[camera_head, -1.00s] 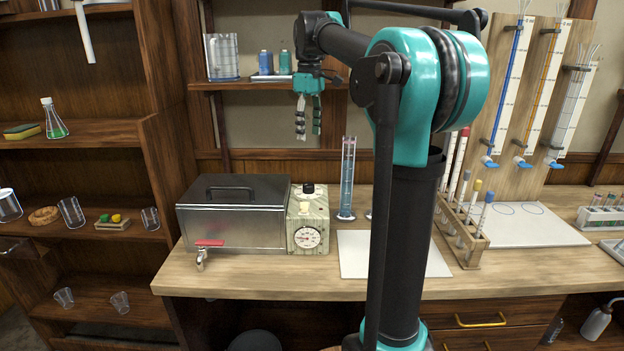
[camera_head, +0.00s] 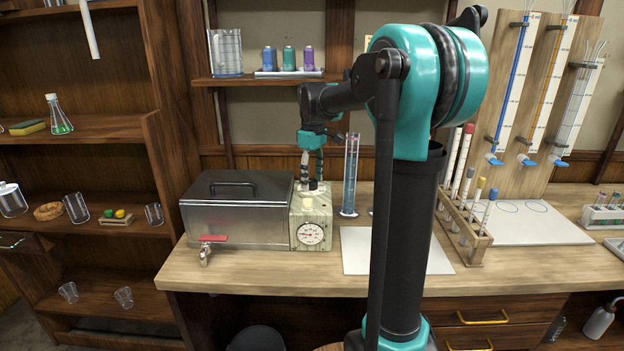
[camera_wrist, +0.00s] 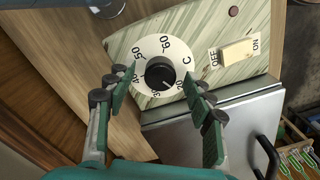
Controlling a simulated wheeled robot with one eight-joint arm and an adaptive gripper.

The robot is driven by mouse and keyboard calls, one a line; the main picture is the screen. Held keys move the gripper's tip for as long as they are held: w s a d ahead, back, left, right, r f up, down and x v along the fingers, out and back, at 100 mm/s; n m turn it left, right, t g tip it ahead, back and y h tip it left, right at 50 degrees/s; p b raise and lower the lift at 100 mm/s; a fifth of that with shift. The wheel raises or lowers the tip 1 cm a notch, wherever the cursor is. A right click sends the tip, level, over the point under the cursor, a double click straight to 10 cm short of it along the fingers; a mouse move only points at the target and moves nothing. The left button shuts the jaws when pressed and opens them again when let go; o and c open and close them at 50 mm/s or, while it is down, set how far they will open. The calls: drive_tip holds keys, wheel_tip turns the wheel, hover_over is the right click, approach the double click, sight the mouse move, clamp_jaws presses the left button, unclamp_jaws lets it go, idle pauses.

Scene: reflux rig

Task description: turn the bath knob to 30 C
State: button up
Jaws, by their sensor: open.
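The bath knob (camera_wrist: 160,73) is a round black knob with a white pointer mark on a white temperature dial (camera_wrist: 150,50). The mark faces the lower part of the dial, near the 20 and 30 figures; I cannot tell its exact reading. The dial is on top of the pale-green control box (camera_head: 311,222) beside the steel bath (camera_head: 236,220). My gripper (camera_head: 312,176) is above the box, pointing down. In the wrist view my gripper (camera_wrist: 153,80) is open, its fingers on either side of the knob, with gaps showing. Whether they reach its height is unclear.
A cream OFF/ON switch (camera_wrist: 238,50) is beside the dial. A round gauge (camera_head: 310,233) is on the box's front. A tall blue-filled cylinder (camera_head: 350,176) stands close right of the box. A white mat (camera_head: 365,252) lies to the right.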

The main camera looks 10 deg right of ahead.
drive_tip(key=shift+f, duration=0.2)
drive_tip(key=c, duration=1.2)
drive_tip(key=shift+o, duration=0.2)
drive_tip(key=shift+m, duration=0.3)
drive_tip(key=m, duration=1.1)
